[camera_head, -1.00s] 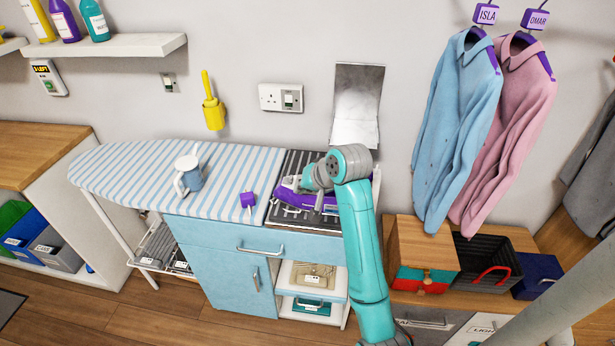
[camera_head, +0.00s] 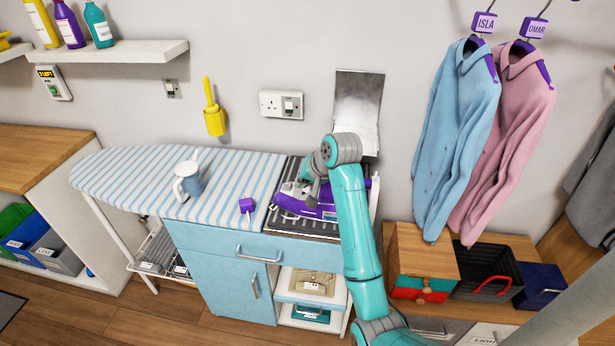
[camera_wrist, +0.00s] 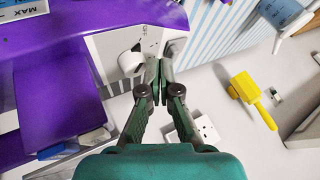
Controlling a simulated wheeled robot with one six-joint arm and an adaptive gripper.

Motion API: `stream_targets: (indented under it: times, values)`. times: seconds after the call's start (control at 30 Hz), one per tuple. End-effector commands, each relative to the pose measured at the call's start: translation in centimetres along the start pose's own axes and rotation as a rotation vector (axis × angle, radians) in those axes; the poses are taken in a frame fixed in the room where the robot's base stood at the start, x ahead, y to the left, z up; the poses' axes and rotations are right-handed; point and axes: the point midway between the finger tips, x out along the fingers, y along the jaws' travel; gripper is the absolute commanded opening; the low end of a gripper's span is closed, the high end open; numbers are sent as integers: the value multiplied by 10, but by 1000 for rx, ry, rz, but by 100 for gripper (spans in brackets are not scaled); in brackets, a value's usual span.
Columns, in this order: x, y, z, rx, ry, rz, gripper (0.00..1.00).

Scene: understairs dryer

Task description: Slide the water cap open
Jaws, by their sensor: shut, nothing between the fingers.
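The purple iron (camera_head: 320,211) lies on a dark ribbed rest at the right end of the ironing board. In the wrist view its purple body (camera_wrist: 130,14) fills the left side, with a pale grey section (camera_wrist: 110,45) at the middle top. A small white rounded piece (camera_wrist: 130,62) sticks out there; I cannot tell for sure if it is the water cap. My gripper (camera_wrist: 160,68) is shut and empty, its tips right beside this white piece. I cannot tell whether they touch it. In the head view my gripper (camera_head: 306,184) is above the iron, partly hidden by my wrist.
A wall socket (camera_head: 281,104), a yellow brush holder (camera_head: 214,120) and a metal sheet (camera_head: 358,98) are behind. Hanging shirts (camera_head: 455,135) are at the right.

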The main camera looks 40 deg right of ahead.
Motion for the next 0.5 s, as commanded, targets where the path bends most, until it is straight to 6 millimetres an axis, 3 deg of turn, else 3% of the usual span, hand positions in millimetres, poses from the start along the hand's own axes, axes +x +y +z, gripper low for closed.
stream_targets:
  times: [0.2,0.5]
  values:
    - [17,0,0,-1,1,0,0]
    - [20,0,0,0,1,0,0]
